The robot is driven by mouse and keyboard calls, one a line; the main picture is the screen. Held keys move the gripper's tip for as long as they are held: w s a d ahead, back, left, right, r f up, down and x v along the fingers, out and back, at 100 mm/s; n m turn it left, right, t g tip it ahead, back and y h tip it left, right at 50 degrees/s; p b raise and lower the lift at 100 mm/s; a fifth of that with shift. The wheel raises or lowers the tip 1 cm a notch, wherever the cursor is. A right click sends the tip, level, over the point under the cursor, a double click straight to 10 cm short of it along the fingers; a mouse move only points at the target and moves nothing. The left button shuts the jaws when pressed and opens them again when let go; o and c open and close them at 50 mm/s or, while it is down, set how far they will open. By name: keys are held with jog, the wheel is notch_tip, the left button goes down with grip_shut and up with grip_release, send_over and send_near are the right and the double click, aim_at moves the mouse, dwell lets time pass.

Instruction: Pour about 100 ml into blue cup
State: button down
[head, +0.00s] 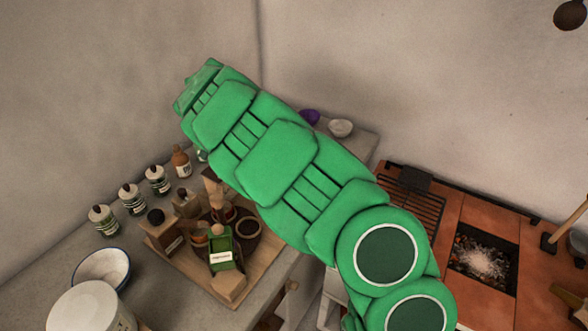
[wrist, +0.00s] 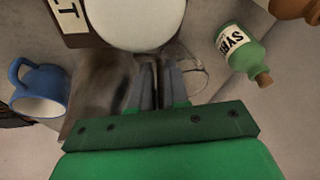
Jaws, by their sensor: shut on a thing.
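The blue cup (wrist: 38,92) stands at the left of the wrist view, its handle to the upper left and its pale inside showing. I do not make it out in the head view. My gripper (wrist: 157,70) is shut, its two grey fingers close together at the middle of the wrist view. Just beyond the fingertips is a large white rounded vessel (wrist: 143,22), which my gripper appears to hold; its grip point is hidden. In the head view my arm is raised over the counter, and the fingers and held vessel are not visible.
A green corked syrup bottle (wrist: 237,52) is at the right of the wrist view. A clear glass outline (wrist: 204,78) shows beside the fingers. Labelled jars (head: 132,198), a wooden tray (head: 196,274) of containers and a blue-rimmed bowl (head: 101,267) crowd the counter. A stove (head: 483,215) is at right.

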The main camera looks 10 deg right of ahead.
jog(key=shift+w+a+f+h+b, duration=0.1)
jog(key=shift+a+f+h+b, duration=0.15)
jog(key=shift+a+h+b, duration=0.45)
jog(key=shift+f+g+h, duration=0.15)
jog(key=shift+g+h, duration=0.15)
jog(key=shift+h, duration=0.2)
dwell(2.0)
